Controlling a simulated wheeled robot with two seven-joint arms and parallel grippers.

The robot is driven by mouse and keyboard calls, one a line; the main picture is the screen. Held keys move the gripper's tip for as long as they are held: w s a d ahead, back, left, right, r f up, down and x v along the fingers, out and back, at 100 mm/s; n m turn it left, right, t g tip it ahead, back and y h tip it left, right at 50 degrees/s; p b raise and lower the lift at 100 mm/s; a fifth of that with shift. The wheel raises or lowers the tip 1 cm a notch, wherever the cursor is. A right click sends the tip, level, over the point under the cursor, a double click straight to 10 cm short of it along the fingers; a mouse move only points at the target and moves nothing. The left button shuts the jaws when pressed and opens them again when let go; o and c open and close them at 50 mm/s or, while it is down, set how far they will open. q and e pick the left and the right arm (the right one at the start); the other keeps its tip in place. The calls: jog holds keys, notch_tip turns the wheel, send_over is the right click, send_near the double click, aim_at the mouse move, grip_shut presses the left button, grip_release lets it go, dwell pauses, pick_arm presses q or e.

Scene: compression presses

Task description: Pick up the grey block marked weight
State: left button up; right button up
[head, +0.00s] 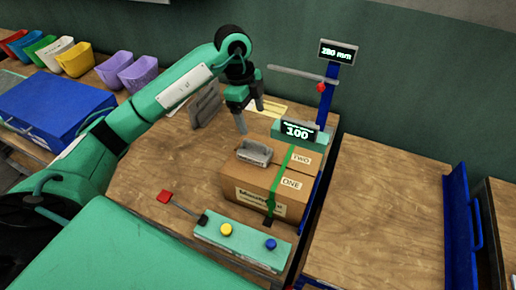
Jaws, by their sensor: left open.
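The grey block (255,151) lies on top of the cardboard box (243,182), toward its back left. A pale label shows on its front side, too small to read. My left gripper (250,119) is open and empty, just above and behind the block in the picture, with its fingers pointing down. It appears apart from the block. My right gripper is not in view.
The box bears a green strap and labels ONE and TWO. A display (297,132) reading 100 stands behind it. A blue post (326,100) carries a 280 mm display. A button panel (241,240) and red-ended lever (165,196) stand in front. The right tabletop (375,220) is clear.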

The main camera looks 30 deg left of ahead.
pick_arm(q)
jog(key=a, duration=0.1)
jog(key=p, duration=0.2)
send_over(255, 150)
jog(key=a, duration=0.1)
jog(key=shift+n+y, duration=0.3)
notch_tip(255, 150, down, 8)
jog(key=shift+r, duration=0.1)
jog(key=shift+s+d+f+p, duration=0.1)
jog(key=shift+f+p, duration=0.35)
jog(key=shift+p, duration=0.2)
jog(key=f+p, duration=0.2)
jog(key=f, duration=0.1)
jog(key=shift+d+f, duration=0.1)
jog(key=shift+d, duration=0.1)
jog(key=shift+d+f, duration=0.1)
jog(key=shift+f, duration=0.55)
grip_shut()
jog(key=shift+r, duration=0.15)
